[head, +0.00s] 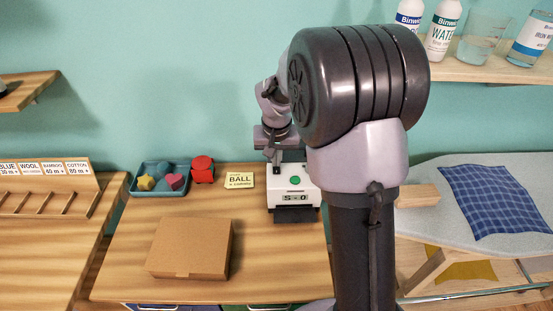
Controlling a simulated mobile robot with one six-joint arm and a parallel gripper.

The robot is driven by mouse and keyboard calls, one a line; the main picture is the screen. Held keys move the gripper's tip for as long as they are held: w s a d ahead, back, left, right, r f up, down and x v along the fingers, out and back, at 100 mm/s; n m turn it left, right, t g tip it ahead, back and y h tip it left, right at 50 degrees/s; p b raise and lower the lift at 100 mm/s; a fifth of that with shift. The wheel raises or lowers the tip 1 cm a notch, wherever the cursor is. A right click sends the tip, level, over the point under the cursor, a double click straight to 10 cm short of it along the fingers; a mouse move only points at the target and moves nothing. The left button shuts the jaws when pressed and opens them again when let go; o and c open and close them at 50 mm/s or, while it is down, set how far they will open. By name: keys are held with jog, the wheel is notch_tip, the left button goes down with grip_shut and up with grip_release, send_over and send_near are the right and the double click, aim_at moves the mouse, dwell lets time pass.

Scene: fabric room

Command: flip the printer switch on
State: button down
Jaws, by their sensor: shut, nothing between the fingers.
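The printer (294,194) is a small white machine with a green round button and a dark slot at its front, near the back of the wooden table. Its display below the button reads something like "S-0". My gripper (276,170) is shut and empty, pointing down at the back left of the printer's top. I cannot tell whether it touches the printer. The switch itself I cannot make out; the gripper and my arm cover part of the printer's back and right side.
A cardboard box (190,248) lies on the table (275,262) at the front left. A teal tray (149,190) of colored shapes, a red object (203,169) and a "BALL" card (239,180) stand behind it. An ironing board (450,215) is at the right. Shelves hold bottles above.

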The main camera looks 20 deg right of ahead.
jog(key=s+a+p+v, duration=0.1)
jog(key=p+v, duration=0.3)
jog(key=v, duration=0.8)
jog(key=shift+s, duration=0.45)
